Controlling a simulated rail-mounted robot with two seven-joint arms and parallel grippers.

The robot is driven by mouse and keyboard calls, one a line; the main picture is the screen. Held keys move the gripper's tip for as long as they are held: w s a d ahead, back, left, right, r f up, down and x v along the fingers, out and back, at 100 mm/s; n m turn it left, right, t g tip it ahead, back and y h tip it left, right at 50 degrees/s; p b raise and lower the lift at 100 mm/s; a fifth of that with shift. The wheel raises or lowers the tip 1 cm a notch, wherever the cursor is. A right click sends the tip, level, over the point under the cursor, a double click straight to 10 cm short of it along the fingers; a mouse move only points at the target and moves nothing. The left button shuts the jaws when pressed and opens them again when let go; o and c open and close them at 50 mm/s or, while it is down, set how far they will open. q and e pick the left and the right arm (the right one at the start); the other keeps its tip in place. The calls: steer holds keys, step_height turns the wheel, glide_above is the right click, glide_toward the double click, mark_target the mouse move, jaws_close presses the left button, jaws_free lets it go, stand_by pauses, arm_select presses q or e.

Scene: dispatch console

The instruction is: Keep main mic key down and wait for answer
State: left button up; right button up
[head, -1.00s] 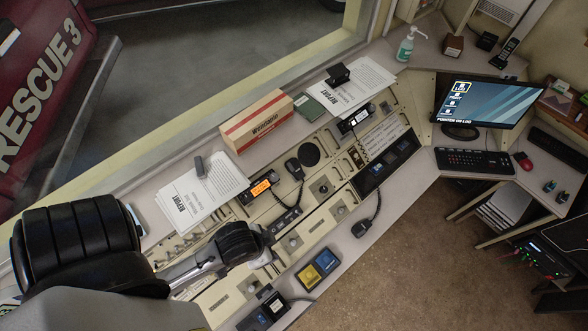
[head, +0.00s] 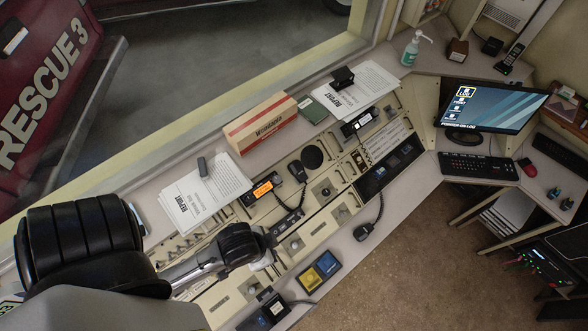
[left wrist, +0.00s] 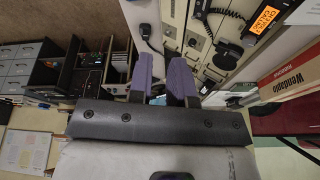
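My left gripper (head: 262,258) is over the near part of the sloped console (head: 318,226), its fingers largely hidden behind my wrist in the head view. In the left wrist view its two purple fingers (left wrist: 165,78) stand apart with nothing visible between them. A black hand mic (head: 296,169) sits beside a radio with a lit orange display (head: 263,189), and the display also shows in the left wrist view (left wrist: 280,14). Another hand mic (head: 363,231) lies on the front ledge with a coiled cord. I cannot tell which mic is the main one. My right gripper is out of view.
A yellow-and-blue two-button unit (head: 319,270) sits on the front ledge. Report papers (head: 205,195) and a Wendapio box (head: 260,122) lie along the back. A monitor (head: 490,105) and keyboard (head: 478,167) stand at right. The floor in front is open.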

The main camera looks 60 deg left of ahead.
arm_select(q)
jaws_close()
